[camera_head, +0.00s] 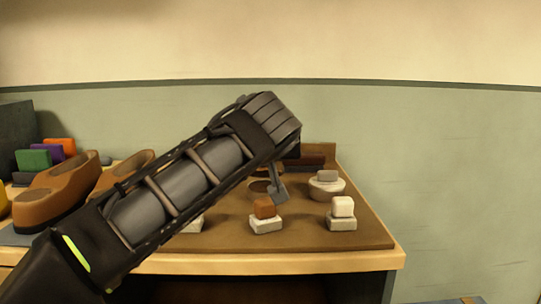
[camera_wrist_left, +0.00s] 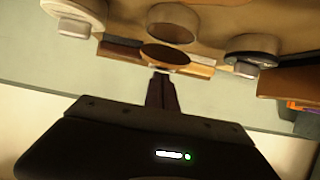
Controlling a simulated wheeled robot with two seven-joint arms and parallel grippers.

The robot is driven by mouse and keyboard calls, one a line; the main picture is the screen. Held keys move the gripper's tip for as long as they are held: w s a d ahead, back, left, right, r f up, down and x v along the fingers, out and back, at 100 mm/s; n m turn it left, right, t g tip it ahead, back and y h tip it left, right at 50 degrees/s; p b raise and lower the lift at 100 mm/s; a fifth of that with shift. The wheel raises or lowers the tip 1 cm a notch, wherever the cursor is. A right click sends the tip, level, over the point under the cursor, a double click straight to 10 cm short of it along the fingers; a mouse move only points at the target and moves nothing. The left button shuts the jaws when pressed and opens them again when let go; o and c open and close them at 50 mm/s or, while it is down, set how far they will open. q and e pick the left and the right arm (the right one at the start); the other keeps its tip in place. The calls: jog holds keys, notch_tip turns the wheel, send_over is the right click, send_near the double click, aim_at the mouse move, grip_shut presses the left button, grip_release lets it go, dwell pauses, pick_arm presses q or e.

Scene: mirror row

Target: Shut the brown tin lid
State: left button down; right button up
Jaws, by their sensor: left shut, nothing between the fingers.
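My left gripper (camera_head: 278,193) reaches in from the left, fingers pointing down, shut and empty over the brown board. A round brown tin (camera_head: 260,187) is just left of the fingertips and partly hidden by my arm. In the left wrist view, which looks upside down, a dark brown round face (camera_wrist_left: 165,54) with a paler edge shows just beyond the tip of my shut gripper (camera_wrist_left: 162,78). I cannot tell how far the lid is open, or whether the fingers touch it.
A pale round tin with a grey block (camera_head: 327,177) stands to the right. A brown block (camera_head: 265,207) and a white block (camera_head: 342,207) sit on pale bases in front. Brown shoes (camera_head: 62,190) stand at the left. The board's right edge (camera_head: 370,215) is clear.

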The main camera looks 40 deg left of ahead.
pick_arm(q)
jog(key=s+d, duration=0.4)
jog(key=s, duration=0.1)
jog(key=s+d, duration=0.2)
jog(key=s, duration=0.1)
jog(key=shift+s+d+r, duration=0.2)
jog(key=shift+d+r, duration=0.05)
jog(key=shift+r, duration=0.05)
pick_arm(e)
jog(key=shift+s+d+r, duration=0.1)
jog(key=shift+s+r, duration=0.05)
jog(key=shift+r, duration=0.35)
